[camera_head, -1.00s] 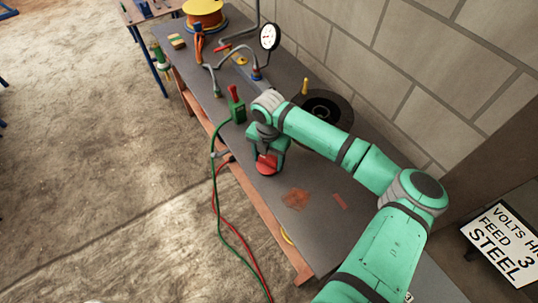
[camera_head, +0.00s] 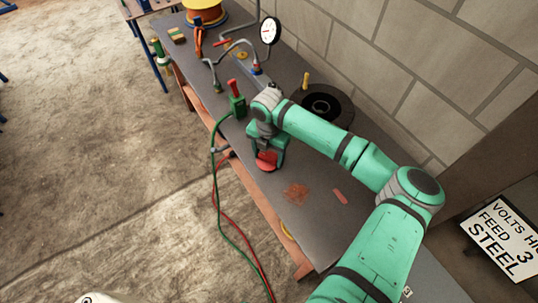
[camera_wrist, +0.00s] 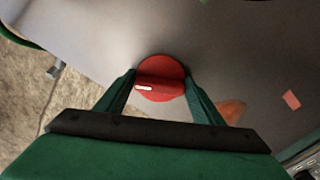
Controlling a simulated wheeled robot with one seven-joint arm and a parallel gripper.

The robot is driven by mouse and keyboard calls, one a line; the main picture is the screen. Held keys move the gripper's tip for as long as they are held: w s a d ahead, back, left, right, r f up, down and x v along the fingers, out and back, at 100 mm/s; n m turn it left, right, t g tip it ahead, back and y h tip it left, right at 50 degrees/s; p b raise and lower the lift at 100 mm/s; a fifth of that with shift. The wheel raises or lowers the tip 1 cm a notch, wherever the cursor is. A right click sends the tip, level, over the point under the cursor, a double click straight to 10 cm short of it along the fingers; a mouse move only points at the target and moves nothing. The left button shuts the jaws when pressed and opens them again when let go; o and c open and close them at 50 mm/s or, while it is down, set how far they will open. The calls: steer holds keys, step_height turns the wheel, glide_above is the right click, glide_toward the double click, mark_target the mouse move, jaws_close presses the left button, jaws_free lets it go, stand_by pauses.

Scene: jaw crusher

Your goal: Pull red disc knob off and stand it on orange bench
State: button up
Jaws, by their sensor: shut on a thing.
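The red disc knob (camera_wrist: 162,70) is round, with a raised bar and a white mark across its face. My gripper (camera_wrist: 160,88) is shut on it, one green finger at each side of the disc in the wrist view. In the head view the knob (camera_head: 266,160) shows beneath my gripper (camera_head: 268,152), low over or on the grey bench top (camera_head: 240,140) near its front edge. I cannot tell whether it touches the surface. The bench has an orange-brown front edge (camera_head: 255,205). The fingertips are partly hidden.
A green box with a red lever (camera_head: 237,101) stands left of my gripper, with green and red hoses hanging off the front. A dark wheel (camera_head: 322,106), a gauge (camera_head: 269,31) and an orange spool (camera_head: 205,12) are farther back.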

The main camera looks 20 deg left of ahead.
steer(key=o, duration=1.5)
steer(key=shift+c, duration=0.2)
steer(key=shift+r, duration=0.1)
step_height(320, 180, up, 11)
steer(key=shift+f, duration=0.2)
